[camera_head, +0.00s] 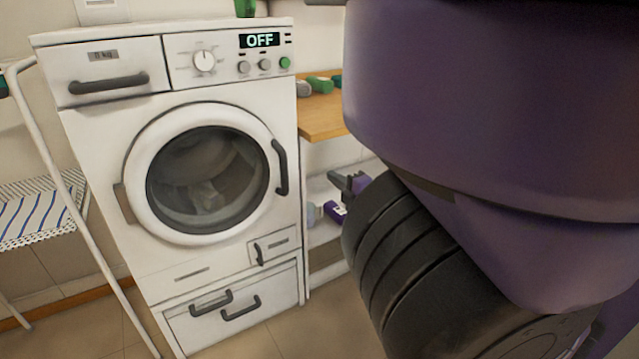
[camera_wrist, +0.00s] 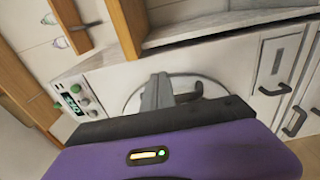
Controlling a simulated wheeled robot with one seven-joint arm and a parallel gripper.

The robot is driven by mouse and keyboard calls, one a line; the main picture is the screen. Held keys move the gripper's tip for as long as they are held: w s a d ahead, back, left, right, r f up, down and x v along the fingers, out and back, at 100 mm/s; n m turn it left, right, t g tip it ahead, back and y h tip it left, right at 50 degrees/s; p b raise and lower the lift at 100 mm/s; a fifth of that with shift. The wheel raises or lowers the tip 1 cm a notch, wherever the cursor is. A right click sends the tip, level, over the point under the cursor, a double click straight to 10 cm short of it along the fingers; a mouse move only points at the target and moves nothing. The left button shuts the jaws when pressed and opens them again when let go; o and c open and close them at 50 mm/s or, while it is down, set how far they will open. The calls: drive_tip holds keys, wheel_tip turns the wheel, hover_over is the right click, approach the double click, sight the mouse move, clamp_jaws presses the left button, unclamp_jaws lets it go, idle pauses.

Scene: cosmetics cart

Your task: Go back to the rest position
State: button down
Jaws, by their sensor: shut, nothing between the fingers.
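My gripper (camera_wrist: 160,88) shows in the wrist view as grey fingers shut together with nothing between them, in front of the washing machine's round door (camera_wrist: 212,88). In the head view only a dark grey and purple part of my gripper (camera_head: 348,183) shows beside my black wrist joint, to the right of the white washing machine (camera_head: 90,140). My large purple arm link covers the right half of the head view. The machine's door is closed and its display (camera_head: 262,40) reads OFF.
A wooden counter (camera_head: 322,118) with green and grey items stands right of the machine, with white shelves (camera_head: 325,232) holding bottles below. A drying rack (camera_head: 75,215) with striped cloth (camera_head: 30,215) stands at left.

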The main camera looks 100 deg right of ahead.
drive_tip(key=shift+s+a, duration=0.15)
drive_tip(key=shift+s, duration=0.55)
drive_tip(key=w+a+f+t+y, duration=0.25)
drive_tip(key=w+a, duration=0.35)
drive_tip(key=w, duration=0.3)
drive_tip(key=w+a+f+t+y, duration=0.25)
drive_tip(key=w+a, duration=0.25)
drive_tip(key=a, duration=0.5)
drive_tip(key=w+a+f+t+y, duration=0.15)
drive_tip(key=w+a+y, duration=0.3)
drive_tip(key=a, duration=0.45)
drive_tip(key=w+a+f+t+y, duration=0.1)
drive_tip(key=w+a+f+y, duration=0.1)
drive_tip(key=w+a, duration=0.6)
drive_tip(key=s+a+r+m+y, duration=0.1)
drive_tip(key=s+a+m+y, duration=0.15)
drive_tip(key=a, duration=1.05)
drive_tip(key=s+a+r+m+y, duration=0.1)
drive_tip(key=s+a+m+y, duration=0.15)
drive_tip(key=a, duration=1.15)
wheel_tip(320, 180, up, 15)
drive_tip(key=w+p, duration=0.1)
drive_tip(key=p, duration=1.3)
drive_tip(key=shift+d+f, duration=0.15)
drive_tip(key=shift+d, duration=0.3)
drive_tip(key=shift+g, duration=0.25)
